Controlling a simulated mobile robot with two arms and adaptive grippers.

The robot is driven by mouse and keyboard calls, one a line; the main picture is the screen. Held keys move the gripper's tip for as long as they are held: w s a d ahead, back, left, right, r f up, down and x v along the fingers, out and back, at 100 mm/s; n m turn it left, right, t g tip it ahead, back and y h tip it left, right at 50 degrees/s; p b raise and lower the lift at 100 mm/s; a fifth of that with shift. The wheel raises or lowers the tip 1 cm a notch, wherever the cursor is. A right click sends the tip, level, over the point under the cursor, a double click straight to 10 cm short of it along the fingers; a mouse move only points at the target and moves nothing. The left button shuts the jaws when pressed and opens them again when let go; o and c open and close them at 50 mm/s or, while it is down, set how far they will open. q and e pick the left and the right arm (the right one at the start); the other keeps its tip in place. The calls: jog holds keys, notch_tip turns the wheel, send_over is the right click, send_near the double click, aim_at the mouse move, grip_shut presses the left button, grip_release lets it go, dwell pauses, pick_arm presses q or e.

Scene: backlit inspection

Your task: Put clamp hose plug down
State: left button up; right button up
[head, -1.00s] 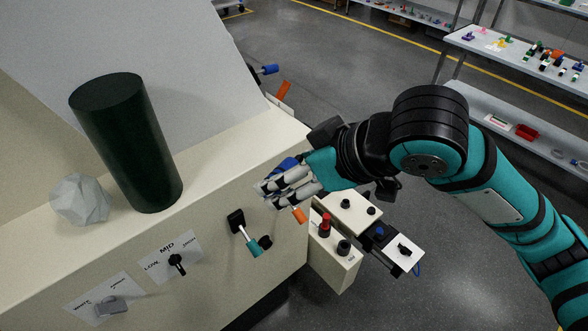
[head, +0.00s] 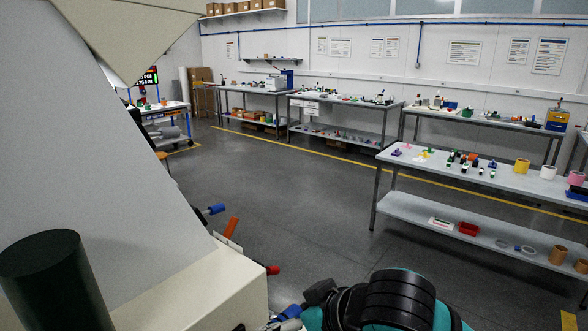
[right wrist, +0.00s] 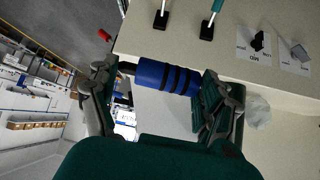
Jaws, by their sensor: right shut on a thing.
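A blue cylinder with black bands (right wrist: 165,77), which I take to be the clamp hose plug, lies between the fingers of my right gripper (right wrist: 158,84) in the right wrist view. The gripper is shut on it. Behind it is the cream cabinet (right wrist: 190,30), and I cannot tell whether they touch. In the head view only a bit of blue and the upper part of my right arm show at the bottom edge. My left gripper is in neither view.
The cream cabinet (head: 205,295) fills the lower left in the head view, with a dark green cylinder (head: 50,285) on it. Blue, orange and red handles (head: 231,228) stick out at its far side. Workbenches with several small items (head: 480,170) stand beyond open grey floor.

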jog(key=d+f+m+h, duration=0.1)
jog(key=d, duration=0.2)
jog(key=w+d+f+m+t+h, duration=0.1)
jog(key=d+f, duration=0.1)
jog(key=d, duration=0.1)
jog(key=d+f+m, duration=0.1)
jog(key=d+m, duration=0.1)
jog(key=shift+w+d+f+t+h, duration=0.25)
jog(key=shift+d+f+t+h, duration=0.05)
jog(key=shift+d+f+h, duration=0.1)
jog(key=c, duration=0.8)
jog(key=d+f+m+h, duration=0.1)
jog(key=d, duration=0.2)
jog(key=d+f+m+h, duration=0.1)
jog(key=d+m, duration=0.1)
jog(key=d, duration=0.2)
jog(key=s+d+f+m+h, duration=0.1)
jog(key=d, duration=0.2)
jog(key=shift+s+d+f+m+t, duration=0.1)
jog(key=shift+d+f+m+t, duration=0.2)
jog(key=shift+d+t, duration=0.1)
grip_shut()
